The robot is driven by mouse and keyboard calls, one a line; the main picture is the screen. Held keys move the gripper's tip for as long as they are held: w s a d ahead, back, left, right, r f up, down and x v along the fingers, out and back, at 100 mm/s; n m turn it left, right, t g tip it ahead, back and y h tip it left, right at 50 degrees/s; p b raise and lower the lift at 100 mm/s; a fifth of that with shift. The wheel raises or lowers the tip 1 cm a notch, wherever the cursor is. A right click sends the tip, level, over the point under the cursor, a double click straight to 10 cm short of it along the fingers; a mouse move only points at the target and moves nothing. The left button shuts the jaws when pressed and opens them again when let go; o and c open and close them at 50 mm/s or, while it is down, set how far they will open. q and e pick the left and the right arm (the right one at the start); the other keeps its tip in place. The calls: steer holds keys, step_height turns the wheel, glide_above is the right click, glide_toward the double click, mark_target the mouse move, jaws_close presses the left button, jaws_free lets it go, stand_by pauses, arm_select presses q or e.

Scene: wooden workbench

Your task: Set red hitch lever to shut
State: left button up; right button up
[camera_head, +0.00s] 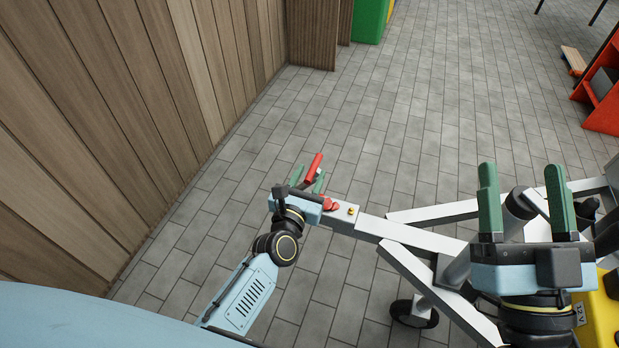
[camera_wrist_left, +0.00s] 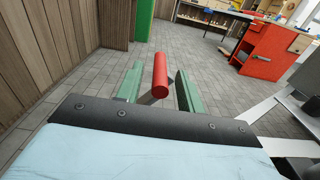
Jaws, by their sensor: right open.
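The red hitch lever (camera_head: 314,166) stands raised and tilted at the end of a white trailer drawbar (camera_head: 352,212). A red part (camera_head: 331,204) sits at its base on the bar. My left gripper (camera_head: 307,178) is at the lever. In the left wrist view the red lever (camera_wrist_left: 159,78) lies between the two green fingers of my left gripper (camera_wrist_left: 158,88), with a gap visible on each side, so it is open around the lever. My right gripper (camera_head: 524,198) is open and empty above the right part of the trailer frame.
A wooden plank wall (camera_head: 100,120) runs along the left. A dark wheel (camera_head: 414,313) is under the trailer frame, and a yellow box (camera_head: 600,315) is at the lower right. The paved floor (camera_head: 400,120) beyond the drawbar is clear.

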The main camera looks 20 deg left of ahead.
arm_select(q)
steer(key=shift+w, duration=0.15)
jaws_close()
stand_by(0.4)
